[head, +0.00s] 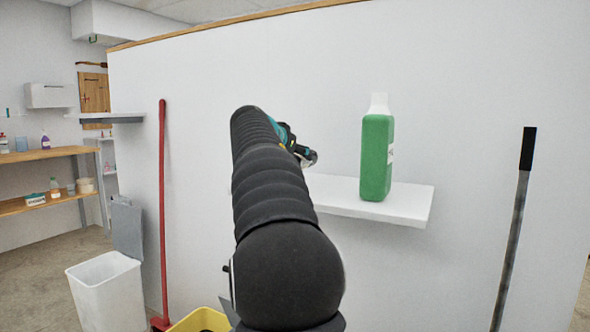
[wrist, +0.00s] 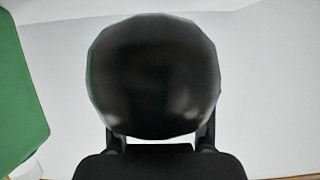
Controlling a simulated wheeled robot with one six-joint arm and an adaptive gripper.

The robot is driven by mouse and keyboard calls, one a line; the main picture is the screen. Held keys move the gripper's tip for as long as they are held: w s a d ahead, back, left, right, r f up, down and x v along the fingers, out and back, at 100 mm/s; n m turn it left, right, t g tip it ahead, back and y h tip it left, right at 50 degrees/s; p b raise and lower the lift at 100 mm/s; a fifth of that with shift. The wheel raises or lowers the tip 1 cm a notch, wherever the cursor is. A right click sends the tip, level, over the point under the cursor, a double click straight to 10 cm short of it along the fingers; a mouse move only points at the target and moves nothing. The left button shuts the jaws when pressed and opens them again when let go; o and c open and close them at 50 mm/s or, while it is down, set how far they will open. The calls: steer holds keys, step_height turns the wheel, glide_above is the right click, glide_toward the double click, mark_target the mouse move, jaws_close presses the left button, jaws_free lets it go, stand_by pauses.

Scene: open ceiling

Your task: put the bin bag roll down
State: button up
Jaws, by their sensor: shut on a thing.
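The bin bag roll (wrist: 155,75) is black and shiny and shows end-on in the wrist view, filling its middle. My gripper (wrist: 161,135) is shut on it, with one dark finger on each side of its lower part. In the head view my gripper (head: 305,155) is mostly hidden behind my arm, just above or in front of the white shelf (head: 405,206), left of the green bottle. The roll is hidden there. I cannot tell whether the roll touches the shelf.
A green bottle (head: 376,155) with a white cap stands on the shelf, close on the left in the wrist view (wrist: 18,95). A red pole (head: 163,200), a white bin (head: 108,292) and a yellow bucket (head: 203,320) are below left. A dark-gripped pole (head: 515,235) leans at right.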

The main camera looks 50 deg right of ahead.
steer(key=shift+w+f, duration=0.15)
steer(key=shift+w, duration=0.15)
steer(key=shift+f, duration=0.25)
steer(key=shift+f+b, duration=0.3)
steer(key=shift+f, duration=1.45)
steer(key=shift+f, duration=0.15)
steer(key=o, duration=1.4)
steer(key=shift+c, duration=0.2)
